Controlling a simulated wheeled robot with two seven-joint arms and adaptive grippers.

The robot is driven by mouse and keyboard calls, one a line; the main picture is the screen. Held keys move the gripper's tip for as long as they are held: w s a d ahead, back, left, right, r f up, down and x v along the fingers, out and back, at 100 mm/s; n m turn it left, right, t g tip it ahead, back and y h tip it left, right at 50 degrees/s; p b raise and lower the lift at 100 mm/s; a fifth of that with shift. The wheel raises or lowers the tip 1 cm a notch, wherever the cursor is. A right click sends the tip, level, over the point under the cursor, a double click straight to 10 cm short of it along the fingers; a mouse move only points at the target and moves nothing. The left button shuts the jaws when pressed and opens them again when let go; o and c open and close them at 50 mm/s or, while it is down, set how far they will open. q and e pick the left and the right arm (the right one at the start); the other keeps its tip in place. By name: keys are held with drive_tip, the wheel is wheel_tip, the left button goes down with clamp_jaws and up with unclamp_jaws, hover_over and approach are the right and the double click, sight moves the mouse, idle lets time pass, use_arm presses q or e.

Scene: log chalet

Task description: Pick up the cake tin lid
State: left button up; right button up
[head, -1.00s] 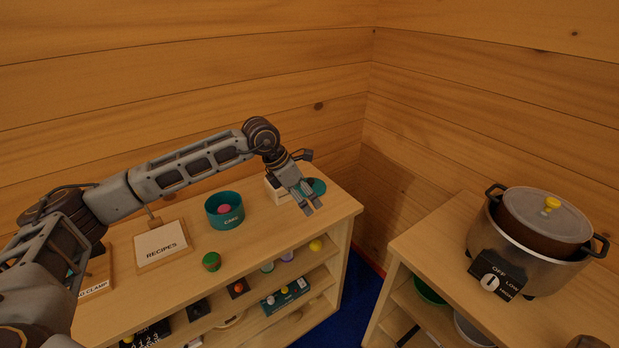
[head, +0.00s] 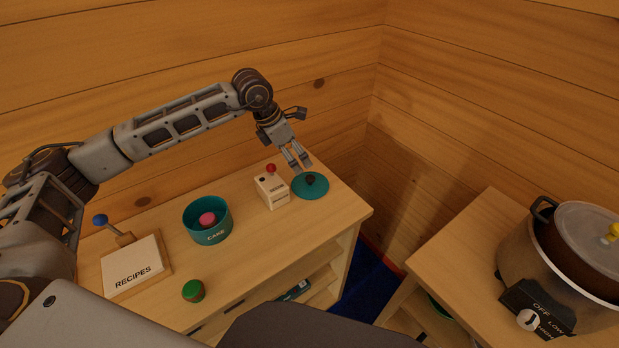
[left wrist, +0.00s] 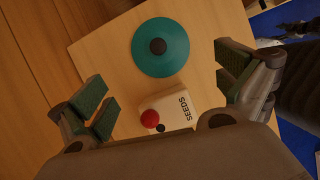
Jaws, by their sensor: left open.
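The cake tin lid (head: 311,187) is a teal disc with a dark round knob, lying on the shelf top near its right end. In the left wrist view the lid (left wrist: 160,48) lies ahead of the fingers, centred between them. The teal cake tin (head: 207,222), marked CAKE, stands open further left with a pink thing inside. My left gripper (head: 298,160) is open and empty, above and just behind the lid; its spread fingers (left wrist: 160,88) also show in the left wrist view. My right gripper is not in view.
A white SEEDS box (head: 271,190) with a red knob stands just left of the lid. A RECIPES block (head: 133,268) and a green-topped jar (head: 193,291) stand further left. A large pot (head: 570,255) stands on the right-hand unit. Log walls close the back.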

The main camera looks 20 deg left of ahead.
sight(309, 178)
use_arm(q)
drive_tip(key=shift+r, duration=0.15)
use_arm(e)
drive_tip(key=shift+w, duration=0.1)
use_arm(q)
drive_tip(key=x, duration=0.7)
drive_tip(key=shift+w+f+p, duration=0.15)
drive_tip(key=shift+f+p, duration=0.1)
drive_tip(key=shift+p, duration=0.1)
drive_tip(key=shift+w+d+f, duration=0.1)
drive_tip(key=shift+d+f, duration=0.1)
drive_tip(key=shift+f, duration=0.3)
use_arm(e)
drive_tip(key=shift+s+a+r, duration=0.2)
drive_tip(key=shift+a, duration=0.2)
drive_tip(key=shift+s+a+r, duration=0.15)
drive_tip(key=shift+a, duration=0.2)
use_arm(q)
drive_tip(key=shift+f, duration=0.1)
